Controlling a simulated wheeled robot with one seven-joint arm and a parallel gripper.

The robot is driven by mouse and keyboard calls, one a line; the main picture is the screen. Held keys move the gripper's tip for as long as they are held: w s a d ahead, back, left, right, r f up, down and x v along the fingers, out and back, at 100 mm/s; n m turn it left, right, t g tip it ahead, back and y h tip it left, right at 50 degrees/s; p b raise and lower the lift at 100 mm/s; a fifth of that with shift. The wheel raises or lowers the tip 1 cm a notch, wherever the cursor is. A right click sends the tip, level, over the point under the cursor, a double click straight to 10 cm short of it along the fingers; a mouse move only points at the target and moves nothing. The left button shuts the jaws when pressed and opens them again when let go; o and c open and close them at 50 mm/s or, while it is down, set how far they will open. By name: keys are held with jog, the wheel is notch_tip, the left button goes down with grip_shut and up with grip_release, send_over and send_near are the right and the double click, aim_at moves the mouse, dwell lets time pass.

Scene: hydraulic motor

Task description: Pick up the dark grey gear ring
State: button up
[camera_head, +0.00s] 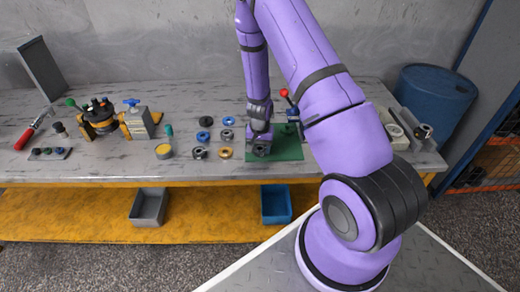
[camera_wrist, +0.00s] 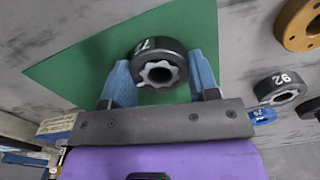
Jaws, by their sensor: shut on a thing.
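The dark grey gear ring (camera_wrist: 158,66) has a toothed hole and a pale number on its side. In the wrist view it sits between the two blue fingers of my gripper (camera_wrist: 161,76), which is shut on it. The green mat (camera_wrist: 75,68) lies behind and below the ring; I cannot tell whether the ring touches it. In the head view my gripper (camera_head: 261,142) points down over the left part of the green mat (camera_head: 288,152), with the ring (camera_head: 261,150) at its tip, small and partly hidden.
Several other rings stand left of the mat, including a blue one (camera_head: 203,136) and an orange one (camera_head: 225,153). A red-knobbed device (camera_head: 292,112) stands close behind the mat. A yellow-topped can (camera_head: 164,151) and fixtures stand further left. The bench front is mostly clear.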

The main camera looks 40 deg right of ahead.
jog(key=shift+r, duration=0.15)
jog(key=shift+r, duration=1.75)
jog(key=s+r, duration=0.1)
jog(key=s, duration=1.5)
jog(key=shift+d, duration=0.15)
jog(key=shift+r, duration=0.1)
jog(key=shift+r, duration=0.1)
jog(key=shift+r, duration=0.7)
